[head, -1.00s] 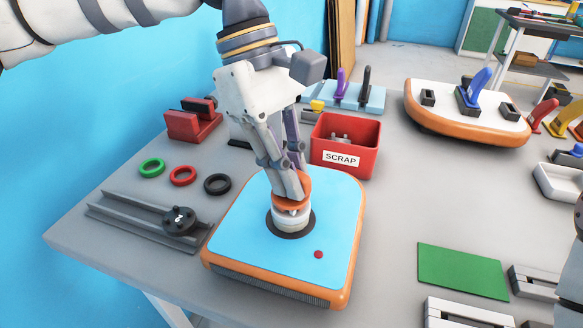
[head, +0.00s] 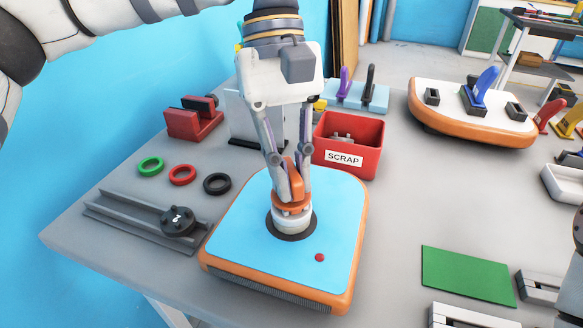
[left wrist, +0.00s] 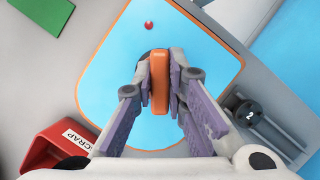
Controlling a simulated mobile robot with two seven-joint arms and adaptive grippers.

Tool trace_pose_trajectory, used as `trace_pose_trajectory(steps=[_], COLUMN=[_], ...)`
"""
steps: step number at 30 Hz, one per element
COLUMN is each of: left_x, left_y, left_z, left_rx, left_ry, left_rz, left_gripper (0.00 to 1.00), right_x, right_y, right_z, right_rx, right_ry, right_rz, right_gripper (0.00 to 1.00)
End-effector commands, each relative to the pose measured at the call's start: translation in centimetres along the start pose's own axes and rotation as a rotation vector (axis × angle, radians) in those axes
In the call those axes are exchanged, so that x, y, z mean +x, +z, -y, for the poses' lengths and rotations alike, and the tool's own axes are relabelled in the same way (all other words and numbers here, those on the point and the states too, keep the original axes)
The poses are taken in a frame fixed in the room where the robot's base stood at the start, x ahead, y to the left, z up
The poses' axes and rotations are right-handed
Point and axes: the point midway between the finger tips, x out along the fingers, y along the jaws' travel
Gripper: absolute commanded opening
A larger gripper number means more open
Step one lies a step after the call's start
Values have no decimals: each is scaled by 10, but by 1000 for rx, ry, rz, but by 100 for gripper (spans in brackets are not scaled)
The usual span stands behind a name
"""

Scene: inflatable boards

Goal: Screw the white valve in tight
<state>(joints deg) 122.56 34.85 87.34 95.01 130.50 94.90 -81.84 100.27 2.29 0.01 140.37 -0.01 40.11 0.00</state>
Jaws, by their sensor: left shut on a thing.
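A white valve (head: 292,222) sits upright in the dark round opening of a blue board (head: 335,205) with an orange rim. An orange key (head: 292,206) with a raised grip sits on top of the valve. My left gripper (head: 289,190) points down over the valve and is shut on the key's grip. In the left wrist view, the orange grip (left wrist: 160,82) stands between the two fingers and hides most of the valve. How deep the valve's thread sits is hidden.
A red SCRAP bin (head: 347,145) stands close behind the board. A grey rail with a dark round gauge (head: 178,220) and green, red and black rings (head: 217,184) lie to the left. A green mat (head: 467,275) lies at right. Bare table separates mat and board.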

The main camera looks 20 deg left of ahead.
Motion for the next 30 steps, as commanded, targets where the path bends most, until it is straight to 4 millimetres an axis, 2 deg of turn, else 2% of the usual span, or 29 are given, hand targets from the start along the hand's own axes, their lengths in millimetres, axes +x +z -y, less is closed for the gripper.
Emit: trace_pose_trajectory(steps=[4, 12, 18, 25, 28, 30], left_x=[3, 2, 3, 1, 3, 1], left_y=[-1, -1, -1, -1, -1, -1], left_z=[-1, 0, -1, 0, -1, 0], left_rx=[163, 192, 444, 462, 600, 586], left_ry=[-71, -82, -187, -192, -253, -245], left_rz=[6, 3, 6, 3, 4, 2], left_gripper=[0, 0, 0, 0, 0, 0], right_x=[5, 5, 10, 9, 12, 10], right_y=[4, 4, 7, 6, 8, 7], right_z=[0, 0, 0, 0, 0, 0], right_rx=[0, 0, 0, 0, 0, 0], right_ry=[1, 1, 1, 1, 2, 1], right_rz=[17, 16, 32, 30, 38, 33], right_gripper=[40, 40, 40, 40, 40, 40])
